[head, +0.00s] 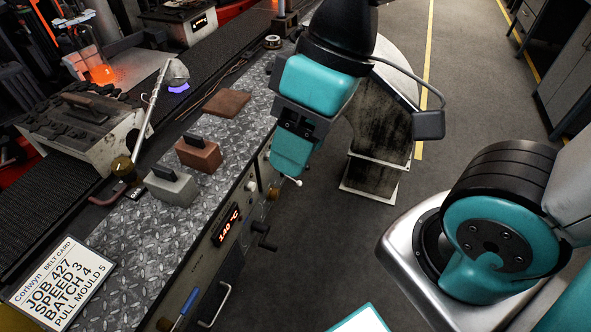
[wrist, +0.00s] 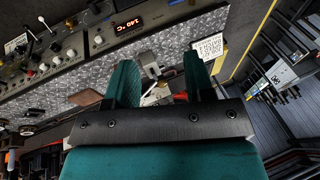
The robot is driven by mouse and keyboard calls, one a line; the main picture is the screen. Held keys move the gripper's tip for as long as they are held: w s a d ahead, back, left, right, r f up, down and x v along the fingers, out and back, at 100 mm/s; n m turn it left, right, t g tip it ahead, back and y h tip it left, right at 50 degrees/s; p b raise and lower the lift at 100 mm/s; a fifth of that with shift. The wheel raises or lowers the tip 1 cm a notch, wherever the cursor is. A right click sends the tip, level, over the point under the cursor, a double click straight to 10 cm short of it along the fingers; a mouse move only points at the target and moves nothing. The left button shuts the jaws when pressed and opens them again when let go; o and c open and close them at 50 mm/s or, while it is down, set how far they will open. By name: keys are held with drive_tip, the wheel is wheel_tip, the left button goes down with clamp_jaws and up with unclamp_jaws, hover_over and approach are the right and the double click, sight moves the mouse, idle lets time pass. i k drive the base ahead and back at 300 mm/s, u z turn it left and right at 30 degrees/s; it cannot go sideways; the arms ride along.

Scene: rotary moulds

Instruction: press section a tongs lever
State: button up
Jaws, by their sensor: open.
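I cannot tell for sure which control is the section a tongs lever. In the head view a small white-knobbed lever (head: 293,181) sticks out from the bench front just below my gripper (head: 290,160). In the wrist view a dark lever with a white tip (wrist: 43,21) and a white-ended control (wrist: 31,33) stand on the control panel at upper left. My gripper is above the bench's front edge, pointing down. In the wrist view its two teal fingers (wrist: 160,68) are apart. A grey block (wrist: 151,68) shows beyond the gap, and nothing is held.
A grey block (head: 172,186), a red-brown block (head: 199,154) and a flat brown plate (head: 226,103) sit on the diamond-plate bench (head: 138,226). A belt card (head: 62,283) lies at lower left. A black crank (head: 263,239) and display (head: 226,227) are on the front. Open floor lies right.

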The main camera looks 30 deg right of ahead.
sight(298, 183)
drive_tip(key=k, duration=1.35)
drive_tip(key=z, duration=0.95)
drive_tip(key=i, duration=1.45)
drive_tip(key=u, duration=0.5)
